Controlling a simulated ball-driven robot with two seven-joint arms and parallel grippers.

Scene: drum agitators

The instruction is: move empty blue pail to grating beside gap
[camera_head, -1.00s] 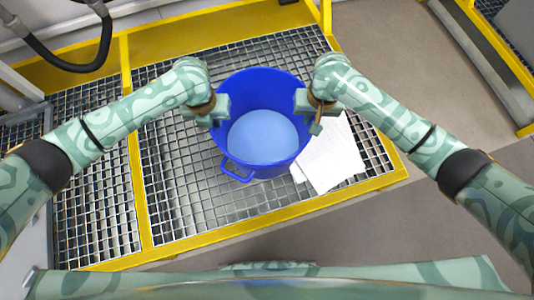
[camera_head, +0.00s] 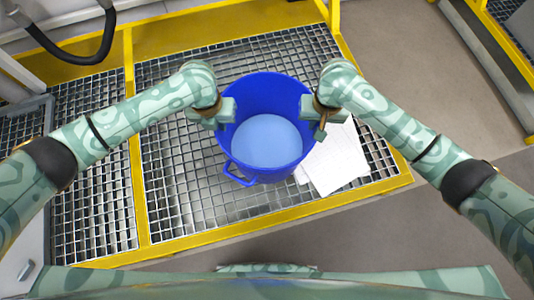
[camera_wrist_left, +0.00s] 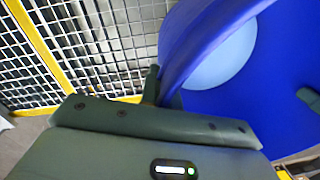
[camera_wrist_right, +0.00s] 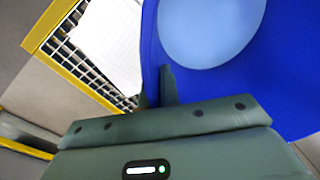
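The blue pail (camera_head: 265,86) is upright, with its pale blue inner bottom showing and no contents visible. It is over the right-hand grating (camera_head: 185,190); I cannot tell whether it touches it. Its near handle points toward me. My left gripper (camera_head: 226,110) is shut on the left rim, and my right gripper (camera_head: 306,108) is shut on the right rim. The wrist views show the fingers at the pail wall (camera_wrist_left: 185,55), also seen from the right wrist (camera_wrist_right: 151,50). No open gap in the grating is clearly visible.
White paper sheets (camera_head: 335,160) lie on the grating right of the pail. A yellow frame (camera_head: 250,223) edges the platform, and a yellow bar (camera_head: 138,190) divides it from a left grating (camera_head: 92,195). Grey floor lies beyond. A black hose (camera_head: 75,58) hangs at upper left.

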